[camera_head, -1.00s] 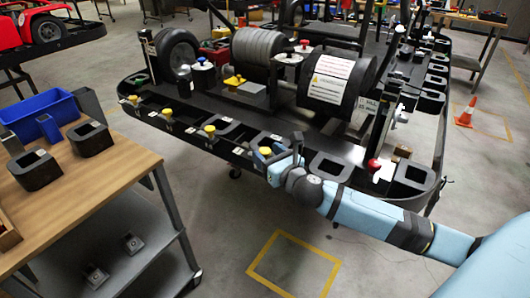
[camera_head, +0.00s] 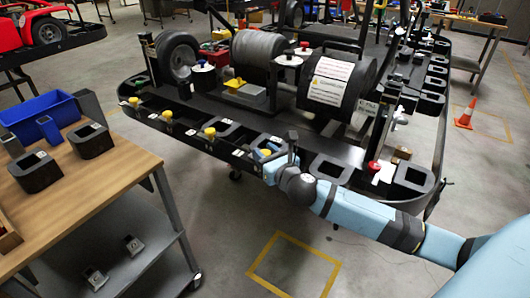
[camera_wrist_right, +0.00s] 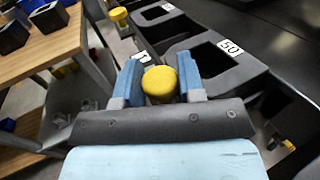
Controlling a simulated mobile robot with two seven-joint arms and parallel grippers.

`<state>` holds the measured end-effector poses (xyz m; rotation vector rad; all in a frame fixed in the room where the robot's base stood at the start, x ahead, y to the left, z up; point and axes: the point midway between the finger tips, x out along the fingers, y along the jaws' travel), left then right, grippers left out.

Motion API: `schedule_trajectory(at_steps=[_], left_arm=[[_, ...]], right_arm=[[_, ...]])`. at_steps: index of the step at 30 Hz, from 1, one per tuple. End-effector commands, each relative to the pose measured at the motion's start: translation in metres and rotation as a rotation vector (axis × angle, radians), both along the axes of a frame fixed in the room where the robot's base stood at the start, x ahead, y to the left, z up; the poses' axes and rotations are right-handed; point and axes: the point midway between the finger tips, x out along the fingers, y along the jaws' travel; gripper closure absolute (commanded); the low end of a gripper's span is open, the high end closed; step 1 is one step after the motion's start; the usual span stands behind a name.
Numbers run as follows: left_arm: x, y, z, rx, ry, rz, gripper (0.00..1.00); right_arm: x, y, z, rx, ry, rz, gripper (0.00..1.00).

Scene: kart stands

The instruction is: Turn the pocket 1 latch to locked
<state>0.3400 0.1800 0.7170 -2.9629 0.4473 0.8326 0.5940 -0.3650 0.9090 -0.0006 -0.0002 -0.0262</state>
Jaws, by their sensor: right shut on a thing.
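A yellow-capped latch knob (camera_wrist_right: 158,85) stands between the fingertips of my right gripper (camera_wrist_right: 160,82) in the right wrist view. The blue fingers are shut on its sides. I cannot read which pocket the held knob belongs to. My left gripper is not in view.
Black square pockets, one of them close by (camera_head: 330,169), line the stand's rim near my gripper. A red knob (camera_head: 373,168) stands to the right. A wooden table (camera_head: 100,175) with a blue bin (camera_head: 42,112) is at left. The floor between is clear.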

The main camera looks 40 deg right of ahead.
Motion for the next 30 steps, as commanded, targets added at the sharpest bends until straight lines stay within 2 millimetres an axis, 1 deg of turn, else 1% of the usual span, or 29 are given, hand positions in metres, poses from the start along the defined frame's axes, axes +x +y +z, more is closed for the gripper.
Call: schedule_trajectory(at_steps=[1,5,9,16,21,30], left_arm=[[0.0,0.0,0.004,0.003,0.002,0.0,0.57],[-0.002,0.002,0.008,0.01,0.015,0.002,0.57],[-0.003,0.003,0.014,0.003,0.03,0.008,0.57],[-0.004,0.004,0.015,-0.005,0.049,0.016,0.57],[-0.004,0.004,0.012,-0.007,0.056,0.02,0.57],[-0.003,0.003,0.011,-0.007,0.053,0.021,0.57]], right_arm=[[0.0,0.001,0.002,0.004,0.002,-0.017,0.88],[0.0,0.002,0.004,0.007,0.003,-0.081,0.88],[0.0,0.002,0.004,0.009,0.006,-0.182,0.88],[0.0,0.002,0.001,0.008,0.004,-0.362,0.88],[0.0,0.002,-0.001,0.007,0.004,-0.478,0.88],[0.0,0.001,-0.001,0.003,0.003,-0.605,0.88]])
